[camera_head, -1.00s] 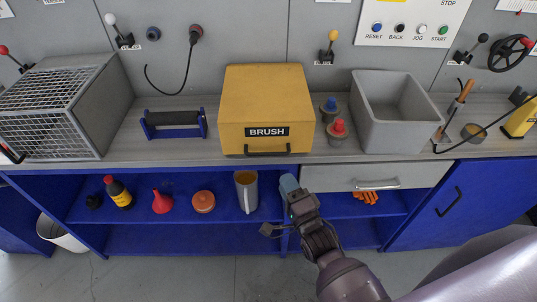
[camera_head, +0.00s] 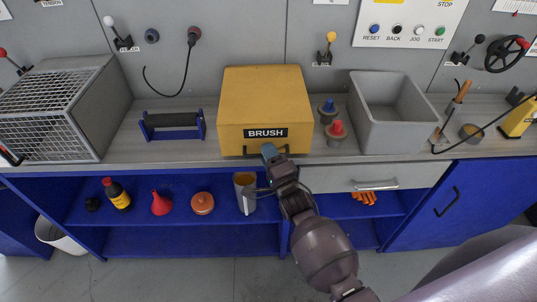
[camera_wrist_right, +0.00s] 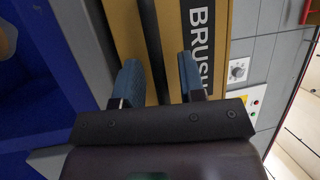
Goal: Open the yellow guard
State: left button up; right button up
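The yellow guard (camera_head: 262,98) is a box with a black BRUSH label and a black bar handle (camera_head: 236,151) low on its front. It stands closed on the grey worktop. My right gripper (camera_head: 270,150) is at the handle, covering its middle part. In the right wrist view the two blue fingers (camera_wrist_right: 160,80) stand apart, with the dark handle bar (camera_wrist_right: 153,50) running between them and a gap showing beside each finger. The yellow front and the label (camera_wrist_right: 203,45) are just beyond the fingertips. My left gripper does not show.
A grey open bin (camera_head: 390,112) and two small capped pots (camera_head: 336,132) stand to the right of the guard. A blue roller stand (camera_head: 172,124) and a mesh cage (camera_head: 55,110) stand to the left. Below are a drawer (camera_head: 345,178) and shelf with a mug (camera_head: 245,192).

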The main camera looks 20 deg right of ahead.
jog(key=shift+c, duration=0.3)
grip_shut()
